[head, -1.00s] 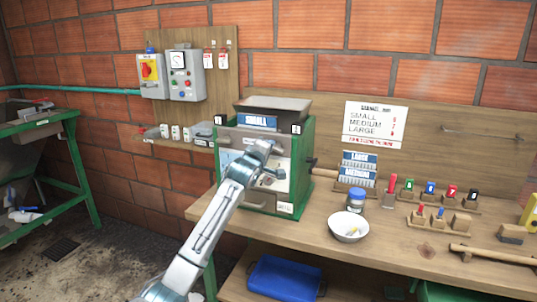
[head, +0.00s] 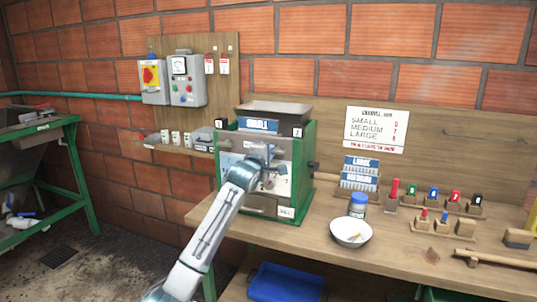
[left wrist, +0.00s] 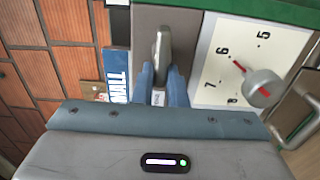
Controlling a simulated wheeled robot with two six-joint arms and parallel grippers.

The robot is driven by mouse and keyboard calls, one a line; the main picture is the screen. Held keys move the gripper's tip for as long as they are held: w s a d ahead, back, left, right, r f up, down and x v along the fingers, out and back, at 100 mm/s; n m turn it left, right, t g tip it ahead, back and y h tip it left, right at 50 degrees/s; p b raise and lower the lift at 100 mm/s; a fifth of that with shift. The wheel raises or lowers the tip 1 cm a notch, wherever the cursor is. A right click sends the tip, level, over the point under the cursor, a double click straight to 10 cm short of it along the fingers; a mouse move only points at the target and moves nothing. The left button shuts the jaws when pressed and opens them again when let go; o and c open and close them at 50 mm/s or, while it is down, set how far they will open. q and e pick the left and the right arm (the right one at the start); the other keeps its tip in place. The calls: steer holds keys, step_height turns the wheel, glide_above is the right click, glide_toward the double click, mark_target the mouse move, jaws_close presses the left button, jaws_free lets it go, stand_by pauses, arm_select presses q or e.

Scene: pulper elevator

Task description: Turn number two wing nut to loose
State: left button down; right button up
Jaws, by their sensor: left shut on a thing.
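The green-framed pulper (head: 309,150) stands on the bench with a blue SMALL plate (head: 258,125) on its upper front. A "2" tag (head: 297,132) is at its top right corner. My left gripper (head: 268,162) is at the pulper's front, just below that plate, and its arm hides part of the front. In the left wrist view, my left gripper's blue fingers (left wrist: 161,88) are shut on a grey metal wing nut (left wrist: 162,45), whose wing stands up between them. A small label (left wrist: 158,98) shows between the fingers; I cannot read it. My right gripper is not in view.
In the left wrist view, a numbered dial plate (left wrist: 216,80) with a grey knob (left wrist: 262,87) lies close right of the fingers. A white bowl (head: 351,232), a blue-lidded jar (head: 357,204) and several coloured-handled tools stand on the bench to the right.

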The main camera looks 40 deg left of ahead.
arm_select(q)
steer(key=shift+d+f, duration=0.15)
steer(key=shift+f, duration=0.25)
